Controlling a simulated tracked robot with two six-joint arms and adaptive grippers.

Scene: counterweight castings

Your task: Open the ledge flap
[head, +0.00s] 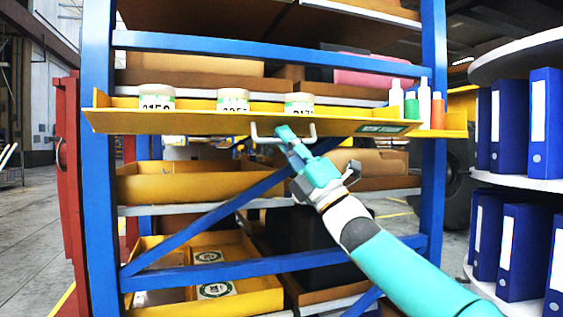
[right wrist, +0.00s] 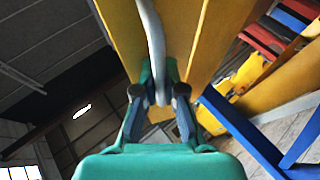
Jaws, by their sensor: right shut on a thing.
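The ledge flap (head: 190,122) is a long yellow panel across the front of the blue rack at the height of the upper shelf. A pale bar handle (head: 265,139) is fixed to its front. My right gripper (head: 287,135) is shut on this handle, its arm reaching up from the lower right. In the right wrist view, the handle (right wrist: 152,35) runs down between the two fingers (right wrist: 160,95), with the yellow flap (right wrist: 207,45) behind it. The flap's exact tilt is hard to tell. My left gripper is not in view.
Several labelled white tubs (head: 233,100) and small bottles (head: 411,106) stand along the ledge behind the flap. Yellow trays (head: 190,187) sit on the shelves below. A blue diagonal brace (head: 213,222) crosses below the flap. Blue binders (head: 543,122) fill a round shelf at right.

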